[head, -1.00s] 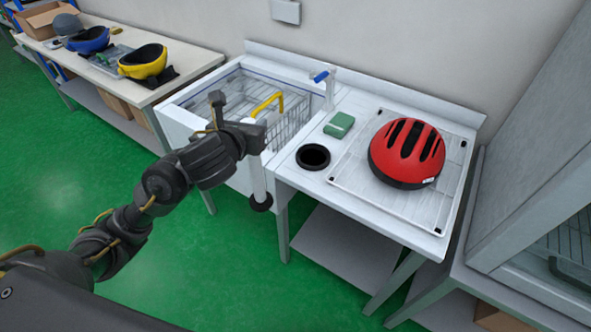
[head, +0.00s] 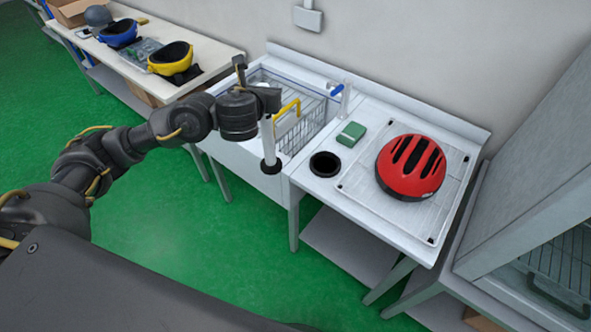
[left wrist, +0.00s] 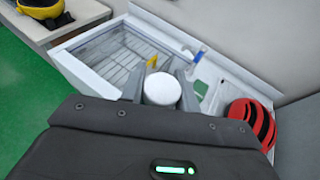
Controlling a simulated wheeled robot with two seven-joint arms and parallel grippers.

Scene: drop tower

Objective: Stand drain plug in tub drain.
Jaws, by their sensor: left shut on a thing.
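The drain plug (head: 268,145) is a white upright tube with a black foot at its lower end. My left gripper (head: 268,112) is shut on its upper end and holds it about upright, in front of the tub's front wall in the head view. In the left wrist view the plug's round white top (left wrist: 162,89) shows between the fingers. The tub (head: 240,158) is a white sink with a wire basket (head: 306,125) and a yellow handle inside. The tub drain cannot be made out. My right gripper is out of view.
Right of the tub, the counter carries a black round ring or hole (head: 325,164), a green sponge (head: 350,134) and a red helmet (head: 411,167) on a wire rack. A blue-handled tap (head: 345,97) stands behind. A helmet table (head: 200,82) is at left; a grey cabinet (head: 530,170) is at right.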

